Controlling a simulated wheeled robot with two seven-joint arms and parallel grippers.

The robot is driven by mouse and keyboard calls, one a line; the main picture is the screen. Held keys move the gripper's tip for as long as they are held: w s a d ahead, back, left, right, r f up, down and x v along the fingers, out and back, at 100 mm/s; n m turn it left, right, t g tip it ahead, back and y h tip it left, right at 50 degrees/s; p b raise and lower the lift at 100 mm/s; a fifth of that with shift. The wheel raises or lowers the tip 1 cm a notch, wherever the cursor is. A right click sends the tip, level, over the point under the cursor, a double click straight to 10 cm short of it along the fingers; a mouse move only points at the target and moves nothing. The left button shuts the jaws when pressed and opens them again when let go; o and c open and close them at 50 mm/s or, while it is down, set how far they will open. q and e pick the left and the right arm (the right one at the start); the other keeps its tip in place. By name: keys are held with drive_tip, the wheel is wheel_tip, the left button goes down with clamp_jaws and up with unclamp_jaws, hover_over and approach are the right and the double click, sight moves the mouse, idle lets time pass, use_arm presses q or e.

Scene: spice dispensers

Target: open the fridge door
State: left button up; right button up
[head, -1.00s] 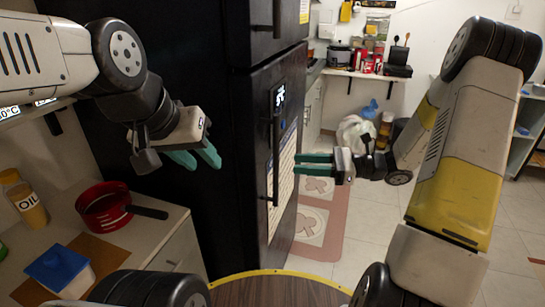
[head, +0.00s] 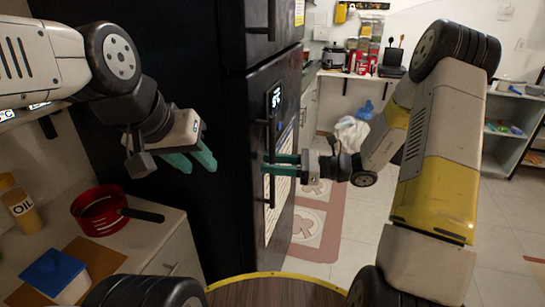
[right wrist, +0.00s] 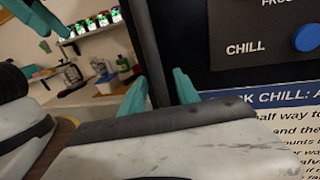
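The tall black fridge (head: 225,130) stands in the middle of the head view, its doors closed. Its lower door has a dark vertical handle (head: 271,192), a small lit display and a printed sheet. My right gripper (head: 268,164) is at this handle, its teal fingers apart. In the right wrist view the handle (right wrist: 150,50) runs between the two fingers (right wrist: 158,92), with a gap showing beside it. Whether a finger touches it I cannot tell. My left gripper (head: 193,160) is open and empty in front of the fridge's left side.
A counter at the left holds a red pan (head: 98,211), an oil bottle (head: 20,207) and a blue-lidded box (head: 52,271). A white bag (head: 350,134) lies behind my right gripper. Tiled floor (head: 340,245) is open to the right of the fridge.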

clamp_jaws()
idle(1.3)
